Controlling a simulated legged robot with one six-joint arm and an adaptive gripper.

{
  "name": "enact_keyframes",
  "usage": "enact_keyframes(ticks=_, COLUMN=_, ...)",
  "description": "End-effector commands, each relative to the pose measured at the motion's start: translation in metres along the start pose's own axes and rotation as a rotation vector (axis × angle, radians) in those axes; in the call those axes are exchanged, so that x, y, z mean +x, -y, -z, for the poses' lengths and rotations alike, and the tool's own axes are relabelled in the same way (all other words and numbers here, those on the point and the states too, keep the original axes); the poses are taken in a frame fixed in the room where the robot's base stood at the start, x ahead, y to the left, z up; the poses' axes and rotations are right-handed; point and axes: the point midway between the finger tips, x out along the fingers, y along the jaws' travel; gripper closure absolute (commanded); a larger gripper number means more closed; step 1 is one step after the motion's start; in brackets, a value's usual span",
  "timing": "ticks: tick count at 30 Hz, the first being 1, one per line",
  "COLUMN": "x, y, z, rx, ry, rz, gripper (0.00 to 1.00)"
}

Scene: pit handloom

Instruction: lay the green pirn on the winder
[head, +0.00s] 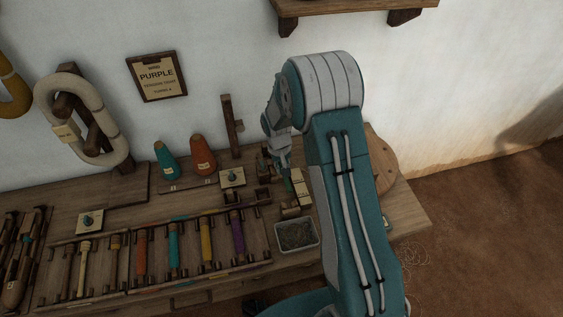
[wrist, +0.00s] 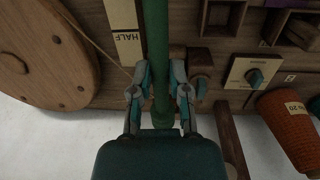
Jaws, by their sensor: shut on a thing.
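My gripper (wrist: 161,88) is shut on the green pirn (wrist: 156,45), with one finger on each side of it. The pirn runs lengthwise up the middle of the wrist view and out of its top edge. In the head view my gripper (head: 280,160) is above the back right of the bench, where the pirn is hard to make out. The winder's round wooden wheel (wrist: 38,55) is left of the pirn in the wrist view. In the head view the wheel (head: 384,165) is partly hidden by my arm. A wooden block (wrist: 200,60) shows just right of the gripper.
A "HALF" card (wrist: 126,40) lies beside the pirn. A knob on a plate (wrist: 254,77) and an orange cone (wrist: 292,125) are to its right. On the bench, a rack (head: 190,283) holds several coloured pirns, near a grey tray (head: 297,246). A "PURPLE" sign (head: 156,76) hangs above.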

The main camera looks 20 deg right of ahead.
Motion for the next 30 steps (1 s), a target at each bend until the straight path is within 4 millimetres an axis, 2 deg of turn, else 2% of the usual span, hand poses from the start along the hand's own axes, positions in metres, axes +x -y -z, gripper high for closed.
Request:
enact_keyframes(ticks=21, x=0.062, y=0.005, z=0.002, rx=0.000, ry=0.001, rz=0.000, gripper=1.00)
enact_keyframes(ticks=30, x=0.080, y=0.006, z=0.004, rx=0.000, ry=-0.001, rz=0.000, gripper=1.00)
